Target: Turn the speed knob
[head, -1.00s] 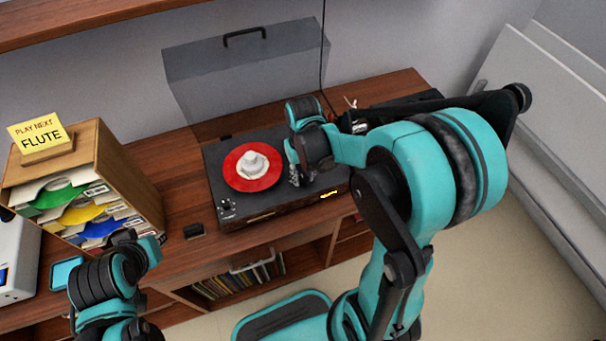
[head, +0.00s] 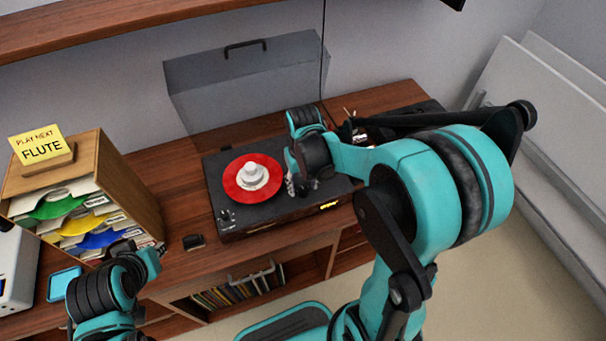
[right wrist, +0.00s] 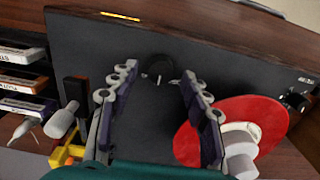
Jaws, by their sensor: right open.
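A dark turntable (head: 275,213) with a red record (head: 236,190) stands on the wooden desk. A dark rounded knob-like part (right wrist: 158,66) shows on its deck between the fingertips in the right wrist view. Small controls (head: 227,216) with white marks sit at its front left corner, and one shows at the right edge of the wrist view (right wrist: 295,99). I cannot tell surely which is the speed knob. My right gripper (head: 297,186) is low over the deck, right of the record, open with nothing between its fingers. My left gripper (head: 148,256) is by the sorter; its fingers are unclear.
A white weight (head: 252,175) sits on the record's centre. A wooden sorter (head: 135,190) with coloured sleeves and a yellow "Play next flute" sign (head: 42,146) stands at left. A grey lid (head: 250,85) stands behind.

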